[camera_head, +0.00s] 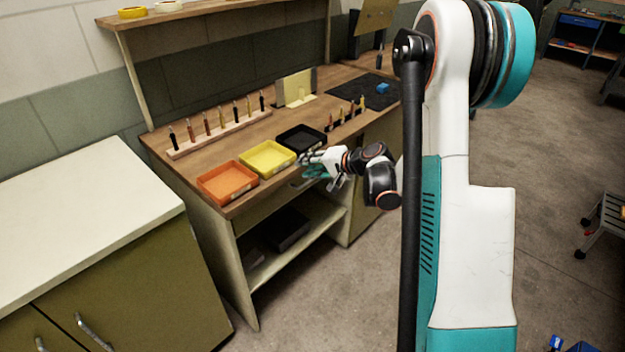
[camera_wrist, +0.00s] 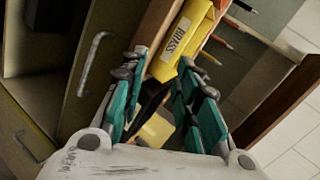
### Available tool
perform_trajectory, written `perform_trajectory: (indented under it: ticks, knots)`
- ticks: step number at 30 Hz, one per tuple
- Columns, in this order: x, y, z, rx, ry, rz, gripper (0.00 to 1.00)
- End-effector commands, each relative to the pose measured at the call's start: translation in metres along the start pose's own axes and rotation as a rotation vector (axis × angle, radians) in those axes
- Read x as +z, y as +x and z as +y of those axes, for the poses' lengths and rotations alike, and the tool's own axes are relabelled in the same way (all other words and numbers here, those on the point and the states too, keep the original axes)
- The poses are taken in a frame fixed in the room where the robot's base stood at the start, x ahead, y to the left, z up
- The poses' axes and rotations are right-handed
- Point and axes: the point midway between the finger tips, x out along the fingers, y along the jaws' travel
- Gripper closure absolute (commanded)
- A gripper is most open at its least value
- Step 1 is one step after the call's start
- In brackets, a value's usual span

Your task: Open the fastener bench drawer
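The fastener bench (camera_head: 225,148) has a wooden top and an olive drawer front under its front edge. A pale bar handle (camera_head: 299,184) shows on the front, partly behind my gripper. In the wrist view the handle (camera_wrist: 91,62) is to the left of the fingers, apart from them. My gripper (camera_head: 311,165) is at the bench's front edge near the black tray. In the wrist view its teal fingers (camera_wrist: 163,88) are spread, with nothing held. The drawer looks closed, though my arm hides part of it.
Orange (camera_head: 228,181), yellow (camera_head: 267,158) and black (camera_head: 300,138) trays line the bench's front edge. A rack of screwdrivers (camera_head: 222,131) stands behind them. An open shelf (camera_head: 290,245) is below. A white-topped cabinet (camera_head: 80,215) stands left. Floor in front is clear.

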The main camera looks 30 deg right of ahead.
Motion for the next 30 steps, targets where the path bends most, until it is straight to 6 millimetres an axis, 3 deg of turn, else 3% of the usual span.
perform_trajectory:
  ticks: [1,6,13,18,23,28,30]
  knots:
    - [-0.013,0.003,0.023,-0.026,0.036,0.017,0.71]
    - [-0.040,0.003,0.083,-0.125,0.143,0.060,0.71]
    - [-0.055,-0.004,0.141,-0.227,0.233,0.103,0.71]
    - [-0.058,-0.007,0.156,-0.258,0.257,0.113,0.71]
    - [-0.060,0.001,0.153,-0.261,0.259,0.114,0.71]
    - [-0.062,0.020,0.146,-0.260,0.258,0.112,0.71]
    - [-0.064,0.037,0.147,-0.260,0.258,0.111,0.71]
